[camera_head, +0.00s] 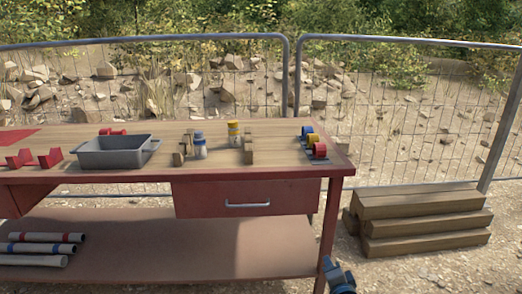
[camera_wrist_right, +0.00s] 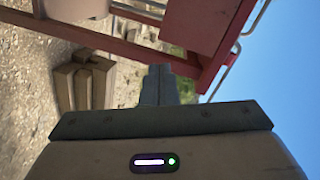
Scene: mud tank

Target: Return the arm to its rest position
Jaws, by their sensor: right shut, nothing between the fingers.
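My right gripper (camera_head: 330,264) shows at the bottom of the head view, low in front of the workbench's right front leg and below the tabletop. In the right wrist view its two fingers (camera_wrist_right: 159,72) are together, with nothing between them. The red workbench (camera_head: 360,172) stands ahead of the gripper; its red underside and leg also show in the wrist view (camera_wrist_right: 200,22). The gripper appears apart from the bench, though the exact gap is hard to tell. My left gripper is not in view.
A grey bin (camera_head: 118,154), red blocks, bottles and coloured rolls stand on the bench. Rolled tubes (camera_head: 40,249) lie on the lower shelf. Stacked timbers (camera_head: 420,215) lie on the ground at right, and a wire fence (camera_head: 410,110) runs behind. Open gravel lies between bench and timbers.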

